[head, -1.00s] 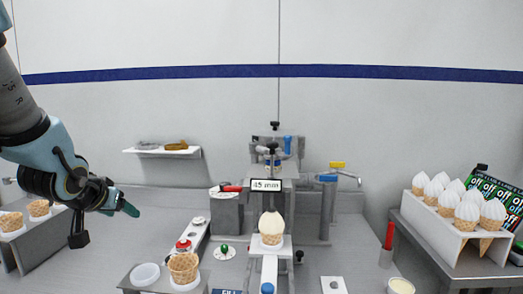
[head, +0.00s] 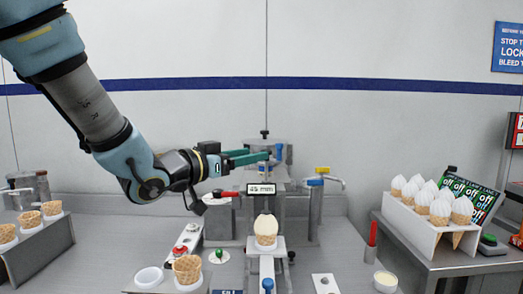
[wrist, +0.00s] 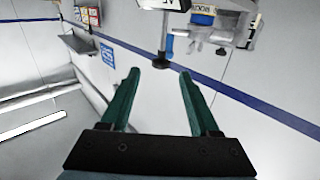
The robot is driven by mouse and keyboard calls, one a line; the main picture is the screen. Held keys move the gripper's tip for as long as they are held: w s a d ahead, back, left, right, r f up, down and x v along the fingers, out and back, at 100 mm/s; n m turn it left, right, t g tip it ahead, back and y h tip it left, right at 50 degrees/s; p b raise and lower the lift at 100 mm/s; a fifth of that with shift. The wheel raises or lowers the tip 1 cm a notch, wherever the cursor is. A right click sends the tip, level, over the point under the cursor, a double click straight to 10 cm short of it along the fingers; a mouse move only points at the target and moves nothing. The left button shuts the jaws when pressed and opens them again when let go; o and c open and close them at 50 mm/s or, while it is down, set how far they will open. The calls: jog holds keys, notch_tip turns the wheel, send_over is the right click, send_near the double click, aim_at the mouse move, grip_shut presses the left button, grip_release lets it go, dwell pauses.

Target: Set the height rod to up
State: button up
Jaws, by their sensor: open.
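The height rod (wrist: 163,35) is a thin upright rod with a black knob (wrist: 162,62) at its end; the wrist view shows it upside down. It stands behind the "45 mm" sign (head: 261,189) on the central machine. My gripper (head: 258,156) reaches in from the left at knob height, with its green fingers level. It is open and empty. In the wrist view the knob lies in the gap between the two fingertips (wrist: 160,76), apparently just beyond them, not touching.
A blue handle (head: 278,151) and a yellow-topped valve (head: 322,170) are close on the right. A cone with a pale top (head: 266,230) stands below. The wall above is clear.

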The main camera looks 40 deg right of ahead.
jog(key=shift+w+d+p, duration=0.15)
jog(key=shift+d+p, duration=0.05)
jog(key=shift+d, duration=0.95)
jog(key=shift+w+d+p, duration=0.1)
jog(key=shift+d+p, duration=0.1)
jog(key=shift+d, duration=0.9)
grip_shut()
